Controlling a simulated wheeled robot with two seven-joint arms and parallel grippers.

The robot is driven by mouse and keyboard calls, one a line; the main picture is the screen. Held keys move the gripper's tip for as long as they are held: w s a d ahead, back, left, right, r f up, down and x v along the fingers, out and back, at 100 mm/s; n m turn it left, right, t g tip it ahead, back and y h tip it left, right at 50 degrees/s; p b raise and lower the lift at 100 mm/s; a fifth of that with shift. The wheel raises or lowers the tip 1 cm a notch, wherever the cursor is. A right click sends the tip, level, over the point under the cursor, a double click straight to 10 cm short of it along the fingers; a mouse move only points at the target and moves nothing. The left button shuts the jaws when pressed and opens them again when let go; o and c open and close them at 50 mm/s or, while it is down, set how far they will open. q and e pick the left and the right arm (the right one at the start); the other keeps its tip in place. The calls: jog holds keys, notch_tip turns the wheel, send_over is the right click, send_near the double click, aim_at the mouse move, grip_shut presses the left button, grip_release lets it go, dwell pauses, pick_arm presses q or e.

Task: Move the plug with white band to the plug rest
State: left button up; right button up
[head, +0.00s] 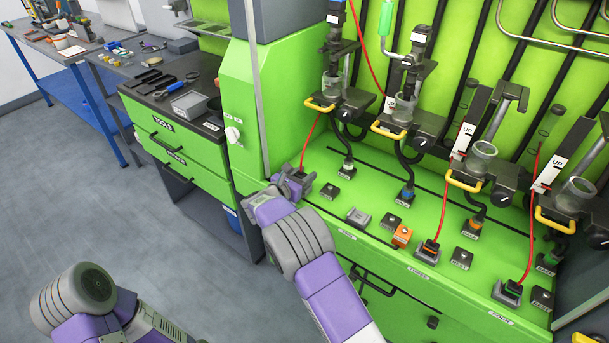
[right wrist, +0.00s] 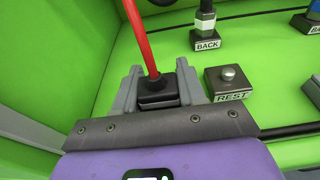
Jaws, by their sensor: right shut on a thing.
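My right gripper (head: 299,178) is at the left end of the green bench ledge. In the right wrist view its jaws (right wrist: 160,88) are shut on a black plug (right wrist: 157,88) with a red cable rising from its top. No white band shows on this plug; its lower part is hidden. I cannot tell whether it still touches a socket. The plug rest (right wrist: 229,78), a dark block with a round metal knob and a REST label, is just right of the jaws and bare. It also shows in the head view (head: 330,191). My left gripper is out of view.
A white-banded plug (head: 347,167) on a black hose stands in the BACK socket behind the rest. Plugs with an orange band (head: 429,248) and a green band (head: 512,287) stand farther right. A grey block (head: 358,216) and an orange block (head: 402,235) are on the ledge.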

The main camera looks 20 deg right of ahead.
jog(key=o, duration=1.1)
jog(key=shift+y, duration=0.3)
jog(key=f, duration=0.3)
jog(key=s+a+f, duration=0.1)
jog(key=shift+f, duration=0.3)
jog(key=shift+o, duration=0.2)
jog(key=shift+s+a+r+p, duration=0.15)
jog(key=shift+a+r+p, duration=0.15)
jog(key=shift+r, duration=0.05)
jog(key=s+a+r, duration=0.1)
jog(key=s+a+r+p, duration=0.1)
jog(key=a+r, duration=0.1)
jog(key=s+a+r+p, duration=0.1)
jog(key=r, duration=0.1)
jog(key=shift+s+a+r, duration=0.15)
